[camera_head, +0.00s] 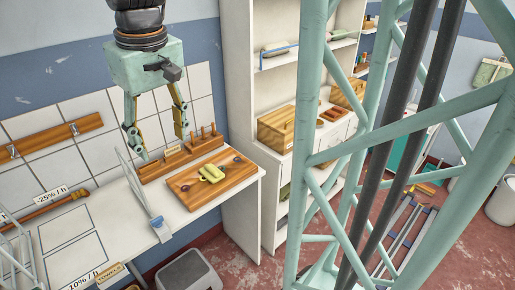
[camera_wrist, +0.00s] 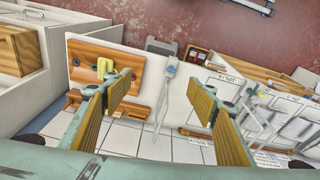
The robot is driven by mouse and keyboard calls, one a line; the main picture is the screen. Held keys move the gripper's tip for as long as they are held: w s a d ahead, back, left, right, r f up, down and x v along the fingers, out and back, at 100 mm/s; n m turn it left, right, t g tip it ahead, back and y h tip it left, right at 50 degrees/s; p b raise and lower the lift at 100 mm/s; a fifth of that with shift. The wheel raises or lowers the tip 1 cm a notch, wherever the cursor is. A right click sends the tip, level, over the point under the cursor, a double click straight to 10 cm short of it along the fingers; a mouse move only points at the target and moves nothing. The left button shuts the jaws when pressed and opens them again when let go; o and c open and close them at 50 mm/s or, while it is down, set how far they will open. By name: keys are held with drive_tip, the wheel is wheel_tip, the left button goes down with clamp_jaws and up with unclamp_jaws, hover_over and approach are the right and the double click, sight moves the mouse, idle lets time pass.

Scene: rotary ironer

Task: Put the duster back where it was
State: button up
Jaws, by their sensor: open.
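A small yellow block with a darker part on top (camera_head: 211,173) lies on a wooden board (camera_head: 185,192) on the white worktop. It may be the duster, but I cannot tell for sure. It also shows in the wrist view (camera_wrist: 105,67), partly hidden behind a finger. My gripper (camera_head: 160,141) is open, pointing down above the back of the worktop, left of the yellow block. In the wrist view my gripper (camera_wrist: 161,95) has its pads wide apart with nothing between them.
A wooden rack with pegs (camera_head: 178,162) stands behind the board. A grey-blue clamp-like piece (camera_head: 160,228) is at the worktop's front edge. A long wooden rod (camera_head: 55,208) lies at the left. A white shelf unit (camera_head: 240,60) stands at the right.

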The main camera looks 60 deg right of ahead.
drive_tip(key=s+a+r, duration=0.1)
drive_tip(key=s+a, duration=0.3)
drive_tip(key=s, duration=0.3)
drive_tip(key=s+a+r+t, duration=0.1)
drive_tip(key=s+a+r, duration=0.1)
drive_tip(key=s+a, duration=0.2)
drive_tip(key=s+a+r+n+t, duration=0.1)
drive_tip(key=s+a, duration=0.3)
drive_tip(key=s, duration=0.6)
drive_tip(key=shift+s+r, duration=0.2)
drive_tip(key=shift+s, duration=0.2)
drive_tip(key=shift+s+a, duration=0.1)
